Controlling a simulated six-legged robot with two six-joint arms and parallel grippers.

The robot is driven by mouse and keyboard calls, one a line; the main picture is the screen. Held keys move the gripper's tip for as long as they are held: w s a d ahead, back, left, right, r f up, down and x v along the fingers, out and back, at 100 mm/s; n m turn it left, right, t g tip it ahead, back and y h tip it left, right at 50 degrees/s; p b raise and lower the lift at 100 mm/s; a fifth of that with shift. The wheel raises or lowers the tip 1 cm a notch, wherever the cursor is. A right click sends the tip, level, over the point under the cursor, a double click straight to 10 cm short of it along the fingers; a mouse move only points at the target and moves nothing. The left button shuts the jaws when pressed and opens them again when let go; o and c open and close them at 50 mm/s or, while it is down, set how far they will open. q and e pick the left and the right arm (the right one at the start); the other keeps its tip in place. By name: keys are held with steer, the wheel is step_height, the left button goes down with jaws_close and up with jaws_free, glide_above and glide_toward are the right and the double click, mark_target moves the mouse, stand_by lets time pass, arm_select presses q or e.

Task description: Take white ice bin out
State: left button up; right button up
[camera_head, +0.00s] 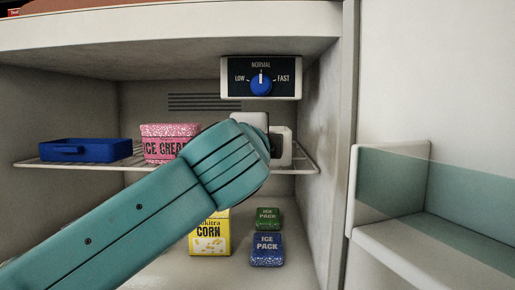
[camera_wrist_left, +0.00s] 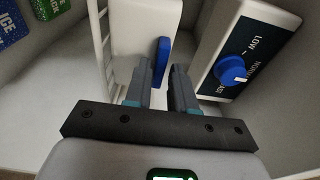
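The white ice bin (camera_wrist_left: 136,30) fills the top middle of the left wrist view, beside the shelf wires. A blue handle (camera_wrist_left: 163,58) stands out from its face. My left gripper (camera_wrist_left: 168,72) is open, its two dark fingers pointing at the bin. The handle shows near the fingertips, closer to the left finger; I cannot tell if they touch. In the head view my teal left arm comes in from the left and covers most of the bin and the gripper. White shapes show past its end, but I cannot tell bin from gripper there. My right gripper is not in view.
A blue bin (camera_head: 85,150) and a pink ice cream tub (camera_head: 165,143) stand on the wire shelf (camera_head: 75,164). Below are a yellow corn box (camera_head: 210,238), a green ice pack (camera_head: 267,218) and a blue ice pack (camera_head: 267,249). A dial panel (camera_head: 261,77) hangs above; the door (camera_head: 440,80) is at right.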

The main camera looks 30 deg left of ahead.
arm_select(q)
steer(key=shift+w+d+f, duration=0.1)
steer(key=shift+w+f, duration=0.05)
steer(key=shift+w, duration=0.15)
jaws_close()
steer(key=shift+r+p, duration=0.95)
steer(key=shift+r, duration=1.15)
steer(key=b+v, duration=0.4)
steer(key=v, duration=1.4)
steer(key=shift+s+f, duration=0.2)
steer(key=shift+f, duration=0.05)
